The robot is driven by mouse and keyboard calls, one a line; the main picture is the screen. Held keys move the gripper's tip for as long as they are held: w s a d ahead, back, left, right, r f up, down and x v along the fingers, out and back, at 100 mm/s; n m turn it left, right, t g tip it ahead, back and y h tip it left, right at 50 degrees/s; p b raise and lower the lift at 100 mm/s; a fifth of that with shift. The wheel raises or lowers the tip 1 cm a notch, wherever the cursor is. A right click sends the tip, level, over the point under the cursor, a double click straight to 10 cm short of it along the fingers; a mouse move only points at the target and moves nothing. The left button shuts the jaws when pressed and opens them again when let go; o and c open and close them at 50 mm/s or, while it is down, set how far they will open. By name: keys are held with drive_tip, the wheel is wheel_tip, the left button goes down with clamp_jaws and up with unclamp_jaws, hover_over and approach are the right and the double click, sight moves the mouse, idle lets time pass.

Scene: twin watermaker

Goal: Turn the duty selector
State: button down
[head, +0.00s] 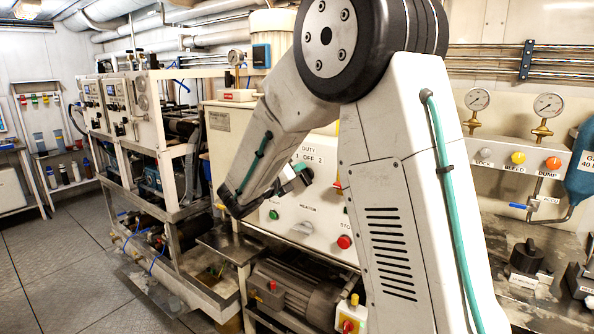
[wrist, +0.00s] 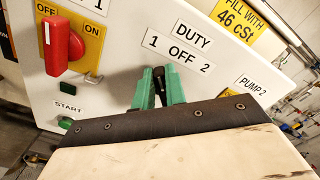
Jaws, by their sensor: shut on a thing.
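The duty selector (wrist: 158,76) is a small dark knob on the white panel (wrist: 120,62), below the "DUTY" label and the marks 1, OFF and 2. In the wrist view my gripper (wrist: 158,88) has its two green fingers closed on either side of the knob, so only its dark upper part shows between them. The knob looks near upright, toward OFF; its exact angle is hard to tell. In the head view my gripper (head: 302,174) is at the panel just below the DUTY label, and its fingers cover the selector.
A red OFF/ON switch (wrist: 62,45) is left of the selector, with a green START button (wrist: 66,122) below it. A red stop button (head: 344,241) is lower right on the panel. Gauges (head: 478,98) and a bench stand at right. Floor (head: 60,270) is clear at left.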

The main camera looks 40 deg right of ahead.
drive_tip(key=shift+w+a+f+n, duration=0.1)
drive_tip(key=shift+f+n, duration=0.05)
drive_tip(key=shift+n, duration=0.45)
drive_tip(key=c, duration=1.4)
unclamp_jaws()
drive_tip(key=shift+c, duration=0.2)
drive_tip(key=shift+a, duration=0.1)
drive_tip(key=v, duration=0.7)
drive_tip(key=shift+a, duration=0.25)
